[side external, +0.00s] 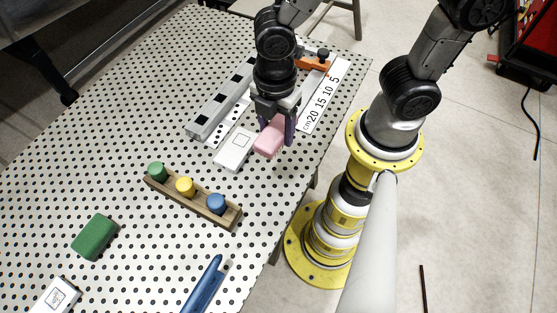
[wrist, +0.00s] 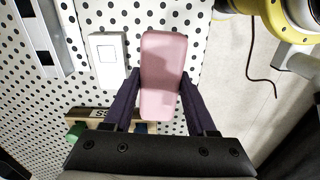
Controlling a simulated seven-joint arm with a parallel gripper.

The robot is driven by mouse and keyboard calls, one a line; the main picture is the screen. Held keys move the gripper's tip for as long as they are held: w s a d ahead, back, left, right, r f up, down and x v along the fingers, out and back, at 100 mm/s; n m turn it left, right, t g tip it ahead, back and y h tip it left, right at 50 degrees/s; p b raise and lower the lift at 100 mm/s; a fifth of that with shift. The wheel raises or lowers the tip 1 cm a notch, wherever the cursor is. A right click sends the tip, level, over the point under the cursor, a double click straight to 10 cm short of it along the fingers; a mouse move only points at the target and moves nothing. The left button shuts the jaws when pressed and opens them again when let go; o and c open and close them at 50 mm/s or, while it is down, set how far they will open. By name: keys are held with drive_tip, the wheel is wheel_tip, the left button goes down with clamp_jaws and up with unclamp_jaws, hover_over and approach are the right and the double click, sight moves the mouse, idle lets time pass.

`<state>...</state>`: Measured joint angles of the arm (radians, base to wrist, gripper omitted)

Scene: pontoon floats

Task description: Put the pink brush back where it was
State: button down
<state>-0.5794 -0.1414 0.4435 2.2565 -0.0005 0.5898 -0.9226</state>
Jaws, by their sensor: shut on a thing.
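The pink brush (side external: 268,141) is a plain pink block with rounded edges. In the side view it is at the right part of the perforated table. My gripper (side external: 276,134) points down and is shut on it, with a dark purple finger on each side. In the wrist view the brush (wrist: 163,70) lies lengthwise between the two fingers of my gripper (wrist: 158,88). I cannot tell whether its underside is clear of the table. No mark showing its former place can be made out.
A white plate (side external: 233,150) lies just left of the brush. Beyond are a grey slotted rail (side external: 222,100), a ruler (side external: 326,95) and an orange clamp (side external: 313,64). A wooden rack (side external: 218,216) with coloured knobs, a green block (side external: 94,237) and a blue tool (side external: 203,287) are nearer.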

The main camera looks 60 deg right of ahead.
drive_tip(key=shift+s+a+n, duration=0.15)
drive_tip(key=shift+s+n, duration=0.15)
drive_tip(key=shift+s, duration=0.5)
drive_tip(key=shift+s+f, duration=0.25)
drive_tip(key=shift+a+f, duration=0.2)
drive_tip(key=shift+f, duration=3.5)
drive_tip(key=shift+f, duration=0.1)
drive_tip(key=shift+c, duration=1)
unclamp_jaws()
